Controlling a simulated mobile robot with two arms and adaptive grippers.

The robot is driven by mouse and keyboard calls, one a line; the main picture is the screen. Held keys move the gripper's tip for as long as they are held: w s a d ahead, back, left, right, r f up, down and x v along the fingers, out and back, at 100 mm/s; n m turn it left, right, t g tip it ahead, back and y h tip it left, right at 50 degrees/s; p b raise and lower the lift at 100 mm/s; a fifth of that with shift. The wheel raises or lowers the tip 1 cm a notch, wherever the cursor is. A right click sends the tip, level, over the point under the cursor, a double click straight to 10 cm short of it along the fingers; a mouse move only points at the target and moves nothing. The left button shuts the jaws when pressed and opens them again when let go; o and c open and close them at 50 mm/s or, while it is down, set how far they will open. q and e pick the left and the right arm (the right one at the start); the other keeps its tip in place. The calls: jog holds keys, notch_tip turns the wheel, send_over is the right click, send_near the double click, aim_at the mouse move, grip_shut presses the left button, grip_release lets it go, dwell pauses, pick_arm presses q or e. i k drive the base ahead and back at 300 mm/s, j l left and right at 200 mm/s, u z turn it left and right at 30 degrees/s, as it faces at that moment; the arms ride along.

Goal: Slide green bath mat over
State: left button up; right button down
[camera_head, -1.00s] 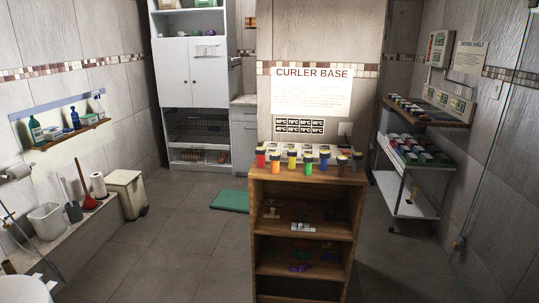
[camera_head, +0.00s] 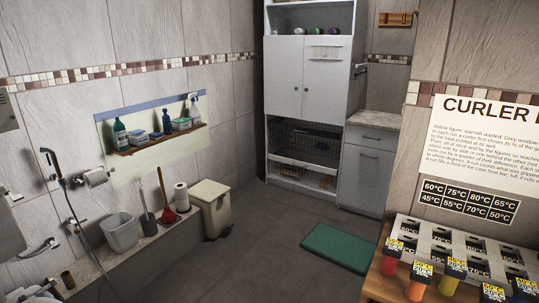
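The green bath mat (camera_head: 337,249) lies flat on the grey tile floor, right of the middle of the head view. It is in front of the white cabinet and the grey drawer unit, and left of the wooden curler stand. Its whole top looks uncovered, and nothing touches it that I can see. Neither of my grippers is in view.
A tall white cabinet (camera_head: 304,95) and a grey drawer unit (camera_head: 366,165) stand behind the mat. A beige bin (camera_head: 212,208) stands to the left. The wooden stand (camera_head: 388,287) with coloured curlers is at the lower right. The floor (camera_head: 250,265) left of the mat is clear.

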aim_at(355, 254)
jog(key=i+j, duration=0.15)
jog(key=i, duration=0.6)
jog(key=i+j, duration=0.2)
jog(key=i, duration=0.6)
jog(key=i+j, duration=0.15)
jog(key=i, duration=0.6)
jog(key=j+u, duration=0.05)
